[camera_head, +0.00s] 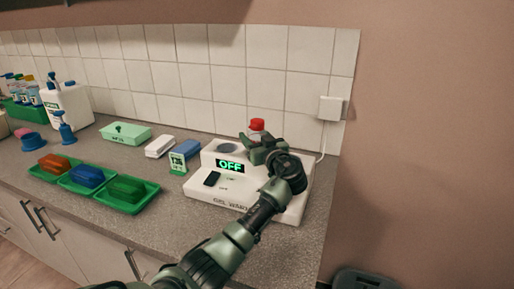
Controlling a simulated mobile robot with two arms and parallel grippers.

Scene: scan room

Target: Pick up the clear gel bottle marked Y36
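A bottle with a red cap (257,125) stands at the back right of the white gel warmer (292,215). Its body is mostly hidden behind my gripper, and no label on it can be read.
The warmer's display (230,166) reads OFF. Left of it are a small sign (178,163), a white box (160,146) and a blue box (187,147). Green trays (140,204) line the front. A wall socket (332,108) with a cable is at right.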

